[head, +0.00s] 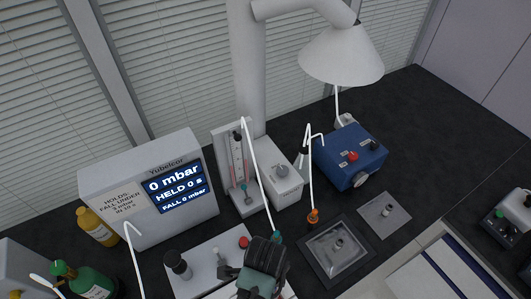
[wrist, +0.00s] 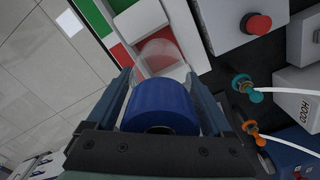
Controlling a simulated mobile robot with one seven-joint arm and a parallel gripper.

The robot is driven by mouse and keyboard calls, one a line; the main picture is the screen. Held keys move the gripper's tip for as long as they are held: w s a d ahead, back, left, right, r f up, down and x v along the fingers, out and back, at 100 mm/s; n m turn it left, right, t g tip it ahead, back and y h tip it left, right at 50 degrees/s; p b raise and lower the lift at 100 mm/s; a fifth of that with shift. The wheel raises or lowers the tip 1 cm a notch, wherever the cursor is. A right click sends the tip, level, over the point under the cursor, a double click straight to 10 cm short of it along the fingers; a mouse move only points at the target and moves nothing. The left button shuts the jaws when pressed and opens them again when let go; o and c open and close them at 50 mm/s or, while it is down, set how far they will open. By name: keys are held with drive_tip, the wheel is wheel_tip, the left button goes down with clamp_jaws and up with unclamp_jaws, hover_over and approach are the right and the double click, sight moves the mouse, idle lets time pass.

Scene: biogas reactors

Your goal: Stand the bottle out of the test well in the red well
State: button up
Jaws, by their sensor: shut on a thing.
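My gripper (wrist: 160,82) is shut on a bottle with a wide blue cap (wrist: 160,106) and a clear glass body (wrist: 158,56). The bottle points away from the wrist camera, between the two fingers. I cannot tell whether the bottle's base touches the rack. In the head view my gripper (head: 262,262) is at the bottom middle and hides the bottle. I cannot make out the test well.
An orange-tipped hose (head: 313,216), a metal tray (head: 338,249) and a blue box (head: 348,158) are to the right.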

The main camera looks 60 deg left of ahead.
drive_tip(key=shift+f, duration=2)
drive_tip(key=o, duration=1.3)
drive_tip(key=shift+f, duration=0.15)
drive_tip(key=shift+o, duration=0.2)
